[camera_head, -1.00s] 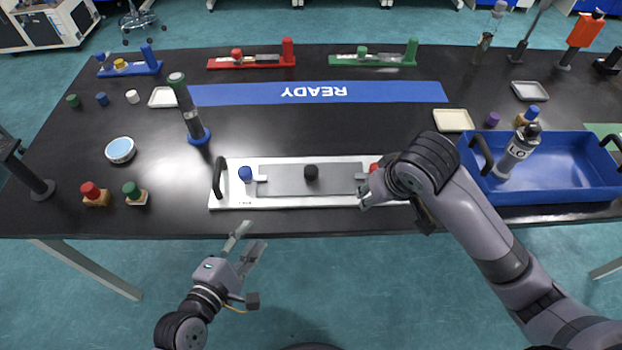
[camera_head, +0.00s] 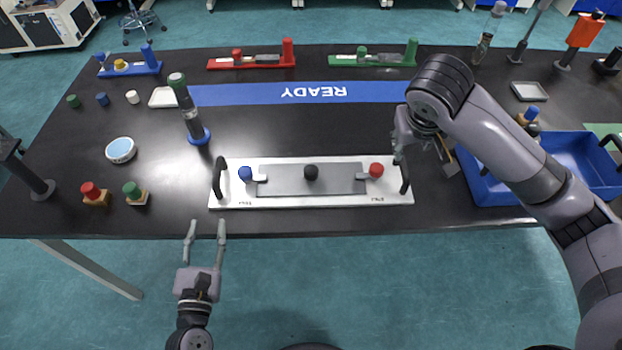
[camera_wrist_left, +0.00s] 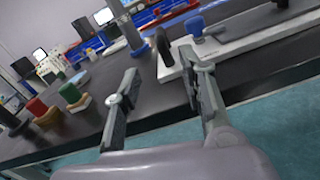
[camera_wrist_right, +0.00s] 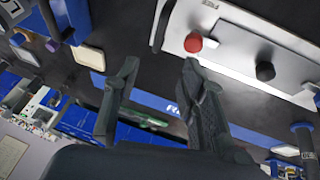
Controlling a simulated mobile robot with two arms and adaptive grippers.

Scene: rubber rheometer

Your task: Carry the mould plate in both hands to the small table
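The mould plate (camera_head: 300,200) is a white slab with a grey inset, a blue, a black and a red knob, and a black handle at each end. It lies flat near the table's front edge. My left gripper (camera_head: 206,228) is open and empty, just off the front edge below the left handle (camera_head: 218,178). That handle also shows in the left wrist view (camera_wrist_left: 164,47). My right gripper (camera_head: 420,152) is open and empty, above and beside the right handle (camera_head: 405,176); the red knob (camera_wrist_right: 193,42) shows past its fingers. I cannot make out the small table.
A blue tray (camera_head: 590,145) stands to the right of the plate. A dark upright cylinder on a blue base (camera_head: 199,137) stands behind its left end. Red and green knobbed blocks (camera_head: 95,195) lie to the left. A blue READY strip (camera_head: 250,94) lies behind.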

